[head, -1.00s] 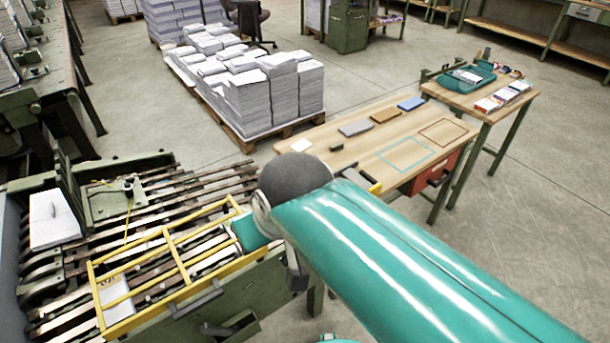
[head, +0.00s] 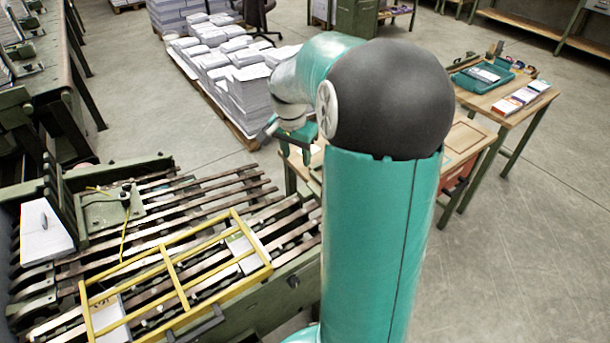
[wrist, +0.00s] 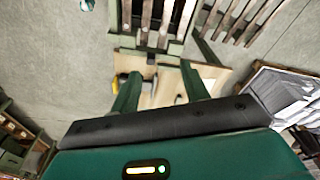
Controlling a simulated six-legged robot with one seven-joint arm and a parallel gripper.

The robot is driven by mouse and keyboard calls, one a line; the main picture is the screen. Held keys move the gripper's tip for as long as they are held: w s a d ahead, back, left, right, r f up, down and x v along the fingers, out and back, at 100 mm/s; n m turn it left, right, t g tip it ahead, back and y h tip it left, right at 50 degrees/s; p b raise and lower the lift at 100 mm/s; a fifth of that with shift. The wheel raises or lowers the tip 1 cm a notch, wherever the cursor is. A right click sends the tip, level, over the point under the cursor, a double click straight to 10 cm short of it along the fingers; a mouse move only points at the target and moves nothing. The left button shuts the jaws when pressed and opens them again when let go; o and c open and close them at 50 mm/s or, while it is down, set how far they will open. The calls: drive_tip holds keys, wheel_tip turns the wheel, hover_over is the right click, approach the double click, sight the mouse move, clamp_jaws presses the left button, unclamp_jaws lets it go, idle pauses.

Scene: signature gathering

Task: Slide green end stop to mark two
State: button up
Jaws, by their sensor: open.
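A green end stop (head: 110,212) with an upright plate and a dark knob sits toward the back left of the slatted bed (head: 205,190) in the head view. A thin yellow line (head: 124,238) runs across the slats in front of it. I cannot read any mark or number there. My gripper (head: 296,155) is raised right of the bed, well apart from the end stop, near the wooden table. In the wrist view its two green fingers (wrist: 160,88) are spread with nothing between them. The end stop cannot be made out in the wrist view.
A yellow frame (head: 170,275) lies over the front of the bed. White paper (head: 42,230) stands left of the end stop. Paper stacks (head: 225,75) stand behind. A wooden table (head: 463,140) is partly hidden by my arm; another (head: 500,98) holds a teal tray.

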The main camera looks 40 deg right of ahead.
drive_tip(key=s+d+f+m+y, duration=0.1)
drive_tip(key=s+d+f+m, duration=0.1)
drive_tip(key=d+f+m, duration=0.65)
drive_tip(key=f+n, duration=0.1)
drive_tip(key=f, duration=0.3)
drive_tip(key=d+f+n, duration=0.1)
drive_tip(key=f, duration=0.3)
drive_tip(key=d+f+n, duration=0.1)
drive_tip(key=f+n, duration=0.1)
drive_tip(key=f, duration=0.2)
drive_tip(key=shift+w+f, duration=0.3)
drive_tip(key=shift+f, duration=0.05)
clamp_jaws()
